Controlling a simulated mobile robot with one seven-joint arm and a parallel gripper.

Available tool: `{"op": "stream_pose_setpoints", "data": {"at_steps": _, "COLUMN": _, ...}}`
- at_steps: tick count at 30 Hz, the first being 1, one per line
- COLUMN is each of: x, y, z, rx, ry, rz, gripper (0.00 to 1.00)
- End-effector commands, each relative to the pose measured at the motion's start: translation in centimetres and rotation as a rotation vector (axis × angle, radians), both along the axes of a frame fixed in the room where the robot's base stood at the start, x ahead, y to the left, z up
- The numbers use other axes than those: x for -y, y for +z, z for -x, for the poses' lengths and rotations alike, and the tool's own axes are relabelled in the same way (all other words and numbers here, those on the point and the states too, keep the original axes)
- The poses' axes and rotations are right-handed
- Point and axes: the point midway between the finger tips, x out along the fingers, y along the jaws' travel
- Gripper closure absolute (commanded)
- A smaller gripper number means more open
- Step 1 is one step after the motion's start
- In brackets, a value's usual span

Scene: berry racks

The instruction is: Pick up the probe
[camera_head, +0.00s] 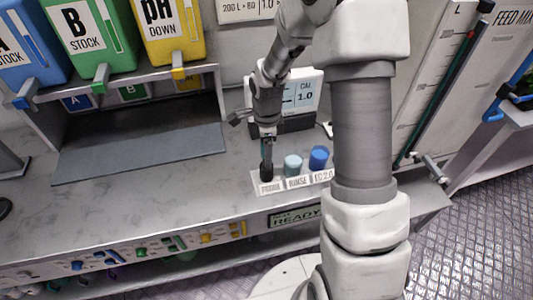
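The probe (267,170) is a dark, slim upright piece standing at the slot labelled PROBE on the small white holder (298,183) on the grey counter. My gripper (268,138) points straight down at the top of the probe, with its fingertips at or around the upper part. The fingers are small and dark here, and I cannot tell whether they are closed on the probe or only around it. The lower end of the probe seems to rest at the holder.
A pale blue RINSE cup (293,164) and a darker blue cup (318,157) stand right of the probe. A white meter (302,95) is behind my gripper. Blue, green and yellow stock containers (88,35) sit on a shelf at left. The grey mat (140,153) is bare.

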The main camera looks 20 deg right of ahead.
Motion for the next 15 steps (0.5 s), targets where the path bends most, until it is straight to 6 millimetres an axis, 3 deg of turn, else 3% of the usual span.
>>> {"op": "stream_pose_setpoints", "data": {"at_steps": 5, "x": 0.01, "y": 0.0, "z": 0.0, "rx": 0.0, "ry": 0.0, "rz": 0.0, "gripper": 0.25}}
{"op": "stream_pose_setpoints", "data": {"at_steps": 15, "x": 0.02, "y": 0.02, "z": -0.01, "rx": 0.0, "ry": 0.0, "rz": 0.0, "gripper": 0.86}}
